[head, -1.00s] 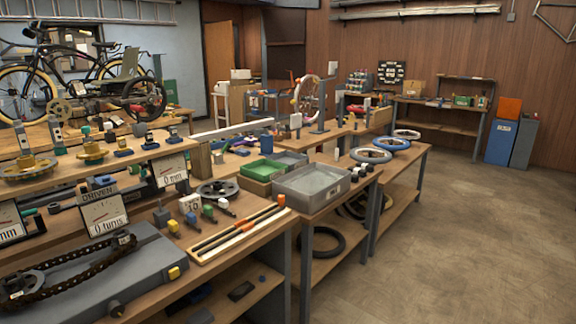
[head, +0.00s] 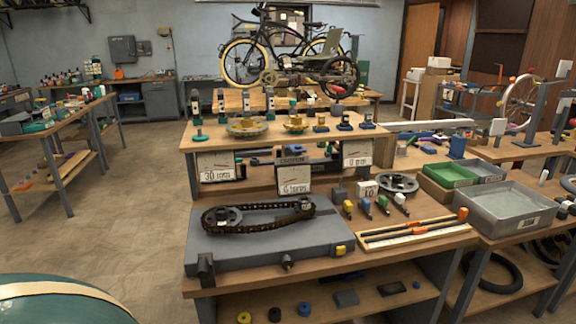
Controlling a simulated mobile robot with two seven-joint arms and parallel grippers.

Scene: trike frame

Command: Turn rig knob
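The grey rig (head: 250,248) lies on the near end of the wooden bench, with a chain (head: 265,217) looped over its top and around a sprocket (head: 222,216) at its left. A small dark knob-like part (head: 287,263) sticks out of the rig's front side. Another dark upright part (head: 205,266) stands at its front left corner. I cannot tell for sure which one is the rig knob. A yellow piece (head: 341,250) sits at the front right. A gauge card (head: 294,179) stands behind the rig. Neither of my grippers is in view.
More gauge cards (head: 216,165) stand at the back. A tray of rods (head: 412,233) and a grey bin (head: 498,207) are to the right. Open floor (head: 120,225) lies left of the bench. A teal rounded shape (head: 60,300) fills the bottom left corner; I cannot tell what it is.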

